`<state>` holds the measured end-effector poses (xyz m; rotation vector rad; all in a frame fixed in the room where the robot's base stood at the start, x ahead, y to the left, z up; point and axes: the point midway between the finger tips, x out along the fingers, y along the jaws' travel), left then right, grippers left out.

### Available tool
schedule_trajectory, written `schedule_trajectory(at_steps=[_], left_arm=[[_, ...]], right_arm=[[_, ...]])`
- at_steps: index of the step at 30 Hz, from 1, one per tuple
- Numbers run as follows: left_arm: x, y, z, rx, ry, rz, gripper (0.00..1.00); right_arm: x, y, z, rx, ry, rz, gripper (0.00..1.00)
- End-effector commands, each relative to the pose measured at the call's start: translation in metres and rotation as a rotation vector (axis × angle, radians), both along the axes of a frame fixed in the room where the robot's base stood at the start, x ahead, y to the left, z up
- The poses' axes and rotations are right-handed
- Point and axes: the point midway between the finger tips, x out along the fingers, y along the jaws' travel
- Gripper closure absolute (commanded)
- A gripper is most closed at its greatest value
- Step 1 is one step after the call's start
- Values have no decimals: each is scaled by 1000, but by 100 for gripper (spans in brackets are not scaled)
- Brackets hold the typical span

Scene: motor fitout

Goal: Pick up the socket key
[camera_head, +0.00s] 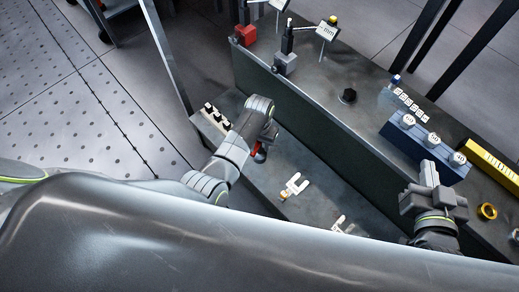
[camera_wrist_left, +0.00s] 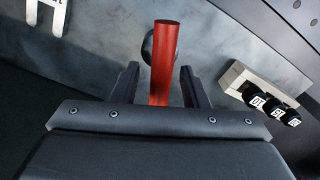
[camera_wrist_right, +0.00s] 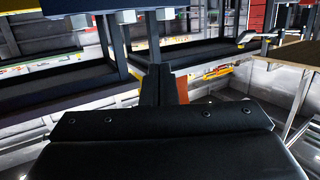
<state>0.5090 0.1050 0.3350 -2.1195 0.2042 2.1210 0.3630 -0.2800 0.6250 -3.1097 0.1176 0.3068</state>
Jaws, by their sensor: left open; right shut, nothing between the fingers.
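The socket key, a red bar handle (camera_wrist_left: 163,65) with a dark round part behind it, shows in the left wrist view between my open left fingers (camera_wrist_left: 158,82). I cannot tell whether they touch it. In the head view, its red part (camera_head: 255,150) shows beside my left gripper (camera_head: 265,142), over the lower bench surface, and the gripper partly hides it. My right gripper (camera_head: 429,175) is shut and empty above the right part of the upper bench. Its closed fingers (camera_wrist_right: 161,85) also show in the right wrist view.
A pale rack (camera_wrist_left: 237,80) of black numbered sockets stands close to the left gripper. Pale fork-shaped pieces (camera_head: 294,186) lie on the lower surface. The raised upper bench (camera_head: 330,110) holds a blue block (camera_head: 425,150), a yellow block (camera_head: 490,163) and a yellow ring (camera_head: 487,211).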

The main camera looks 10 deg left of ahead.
Motion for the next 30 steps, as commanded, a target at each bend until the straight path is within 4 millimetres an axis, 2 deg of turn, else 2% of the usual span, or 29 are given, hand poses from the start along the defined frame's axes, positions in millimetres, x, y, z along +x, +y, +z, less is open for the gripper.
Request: schedule_trajectory(at_steps=[9, 15, 21, 30], left_arm=[[0, 0, -14, 0, 0, 0, 59], [0, 0, -16, 0, -1, 0, 59], [0, 0, -16, 0, -1, 0, 59], [0, 0, -16, 0, -1, 0, 97]], right_arm=[[9, -1, 45, -61, -250, -4, 100], [9, -1, 56, -74, -307, -4, 100], [9, -1, 57, -75, -308, -4, 100], [9, -1, 57, -74, -307, -4, 100]])
